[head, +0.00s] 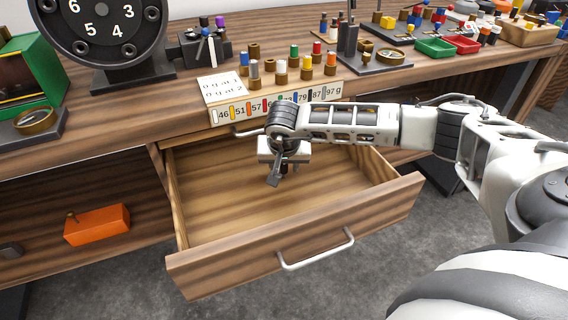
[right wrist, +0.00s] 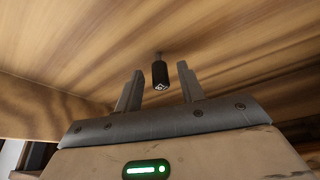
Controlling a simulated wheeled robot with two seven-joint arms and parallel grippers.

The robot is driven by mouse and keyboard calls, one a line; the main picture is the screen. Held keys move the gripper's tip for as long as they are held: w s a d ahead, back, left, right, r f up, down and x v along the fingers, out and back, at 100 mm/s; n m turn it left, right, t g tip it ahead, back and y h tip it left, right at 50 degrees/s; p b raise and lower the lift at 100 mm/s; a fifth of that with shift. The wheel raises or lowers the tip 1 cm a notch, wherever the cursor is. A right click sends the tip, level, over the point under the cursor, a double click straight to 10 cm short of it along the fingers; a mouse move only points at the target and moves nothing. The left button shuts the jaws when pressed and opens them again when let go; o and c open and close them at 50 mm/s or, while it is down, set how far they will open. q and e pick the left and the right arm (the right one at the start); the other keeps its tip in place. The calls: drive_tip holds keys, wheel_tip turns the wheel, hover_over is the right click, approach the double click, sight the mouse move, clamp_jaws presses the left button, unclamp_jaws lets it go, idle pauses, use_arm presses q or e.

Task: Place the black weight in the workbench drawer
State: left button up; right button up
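The workbench drawer (head: 220,270) is pulled open, and its wooden floor is bare apart from the area under my right gripper. My right gripper (head: 279,179) points down inside the drawer's outline, near its back. In the right wrist view the black weight (right wrist: 160,76), a small dark cylinder with a thin stem, shows between the two fingers (right wrist: 160,88). The fingers are spread, with a gap on both sides of the weight. I cannot tell whether the weight touches the drawer floor. In the head view the gripper mostly hides it. My left gripper is out of view.
On the bench above stand a numbered label strip (head: 275,104) with several coloured weights, a dark dial (head: 105,35) and a green box (head: 30,75). An orange block (head: 97,225) lies on the lower shelf. The drawer's front and side walls surround my gripper.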

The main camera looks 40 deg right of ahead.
drive_tip(key=shift+r, duration=0.3)
drive_tip(key=p+v, duration=0.1)
drive_tip(key=v, duration=1)
drive_tip(key=shift+s+a+r, duration=0.2)
drive_tip(key=shift+r, duration=0.1)
